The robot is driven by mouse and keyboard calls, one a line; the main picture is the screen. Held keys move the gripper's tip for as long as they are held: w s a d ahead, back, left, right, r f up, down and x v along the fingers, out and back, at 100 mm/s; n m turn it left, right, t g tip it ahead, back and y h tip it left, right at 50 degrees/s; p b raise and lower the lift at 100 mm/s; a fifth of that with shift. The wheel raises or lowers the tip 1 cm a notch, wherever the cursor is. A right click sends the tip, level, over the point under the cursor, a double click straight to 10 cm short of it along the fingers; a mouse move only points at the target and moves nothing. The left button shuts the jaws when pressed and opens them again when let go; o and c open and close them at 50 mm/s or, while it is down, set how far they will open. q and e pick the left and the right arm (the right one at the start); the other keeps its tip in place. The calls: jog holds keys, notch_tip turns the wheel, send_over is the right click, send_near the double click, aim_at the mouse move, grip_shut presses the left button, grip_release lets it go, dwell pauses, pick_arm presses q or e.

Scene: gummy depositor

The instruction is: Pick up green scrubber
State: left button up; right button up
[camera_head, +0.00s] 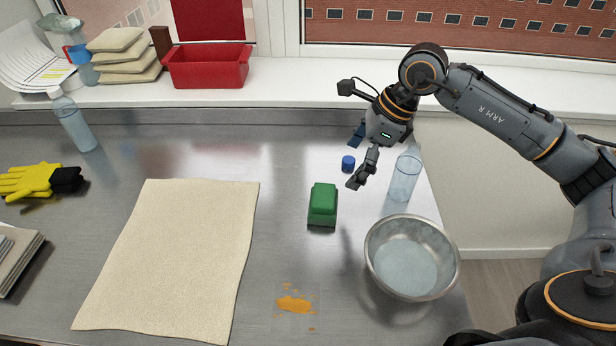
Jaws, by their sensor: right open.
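The green scrubber (323,204) stands on the steel table, right of the cream cloth and left of the metal bowl. It is a green block with a raised, narrower top, and nothing touches it. My right gripper (358,160) is open and empty. It hangs above and beyond the scrubber, a little to its right, with its fingers apart and clear of it. My left gripper is not in view.
A small blue cap (348,163) lies near my right gripper. An orange spill (294,304) is in front. A cream cloth (168,262) lies left; a bottle (74,121) stands far left.

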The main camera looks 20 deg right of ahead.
aim_at(326, 195)
jog(key=p+x, duration=0.1)
jog(key=x, duration=0.6)
jog(key=shift+a+f, duration=0.1)
jog(key=shift+f, duration=0.05)
jog(key=shift+w+a+f+p, duration=0.1)
jog(key=shift+f+p, duration=0.2)
jog(key=shift+f, duration=0.05)
jog(key=shift+w+f, duration=0.1)
jog(key=shift+f, duration=0.1)
jog(key=p+x, duration=0.2)
jog(key=x, duration=0.2)
jog(key=shift+w+a+f, duration=0.1)
jog(key=shift+w+a, duration=0.05)
jog(key=shift+f, duration=0.25)
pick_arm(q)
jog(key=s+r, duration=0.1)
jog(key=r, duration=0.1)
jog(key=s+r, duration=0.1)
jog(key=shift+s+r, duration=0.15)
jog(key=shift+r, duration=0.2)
pick_arm(e)
jog(key=shift+f, duration=0.1)
jog(key=shift+c, duration=0.6)
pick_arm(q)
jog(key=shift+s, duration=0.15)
pick_arm(e)
jog(key=c, duration=0.8)
